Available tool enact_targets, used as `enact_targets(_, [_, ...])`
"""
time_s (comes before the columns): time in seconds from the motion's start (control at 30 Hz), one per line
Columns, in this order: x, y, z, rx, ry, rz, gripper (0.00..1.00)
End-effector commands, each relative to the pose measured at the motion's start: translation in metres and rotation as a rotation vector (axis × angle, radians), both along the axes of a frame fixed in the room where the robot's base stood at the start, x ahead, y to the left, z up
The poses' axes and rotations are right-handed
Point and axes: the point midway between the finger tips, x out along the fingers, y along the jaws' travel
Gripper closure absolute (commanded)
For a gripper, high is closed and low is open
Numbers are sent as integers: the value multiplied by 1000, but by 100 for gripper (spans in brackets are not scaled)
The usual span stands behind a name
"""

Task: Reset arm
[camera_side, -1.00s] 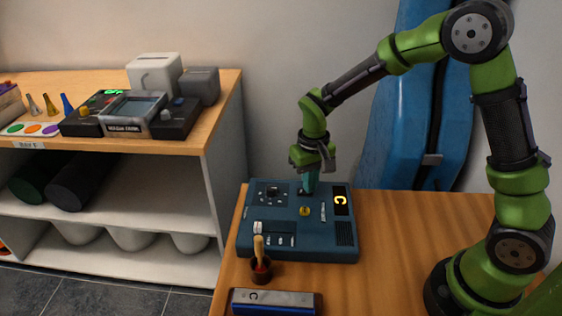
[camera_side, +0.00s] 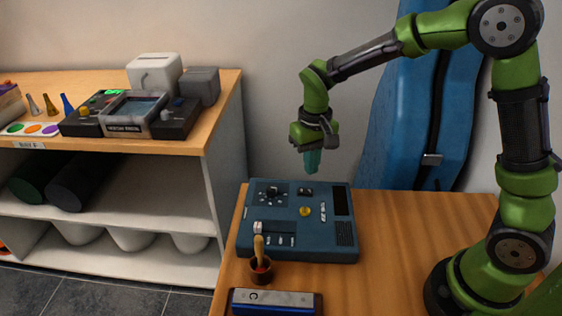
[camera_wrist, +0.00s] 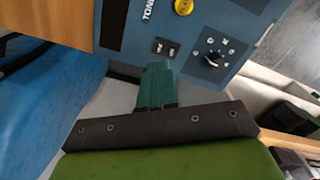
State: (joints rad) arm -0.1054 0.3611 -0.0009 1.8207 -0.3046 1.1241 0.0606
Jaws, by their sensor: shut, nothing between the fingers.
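My gripper (camera_side: 312,161) is shut and empty, with its teal fingers together. It hangs in the air above the back edge of a dark blue instrument box (camera_side: 283,212), apart from it. The box lies on the wooden table, with a yellow knob (camera_side: 305,211), a black dial (camera_side: 272,190), small switches (camera_side: 305,191) and a dark display window (camera_side: 340,202). In the wrist view the fingers (camera_wrist: 157,72) point toward the box's switches (camera_wrist: 165,47), with the dial (camera_wrist: 213,57) to the right.
A blue case (camera_side: 400,130) leans on the wall behind. A shelf unit (camera_side: 224,120) with devices stands left.

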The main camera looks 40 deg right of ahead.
Motion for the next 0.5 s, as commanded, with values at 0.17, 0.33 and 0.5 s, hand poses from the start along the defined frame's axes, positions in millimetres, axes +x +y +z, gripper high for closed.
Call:
enact_targets(0.17, [0,0,10,-1,-1,1,100])
enact_targets(0.33, [0,0,11,-1,0,0,100])
enact_targets(0.5, [1,0,11,0,-4,4,100])
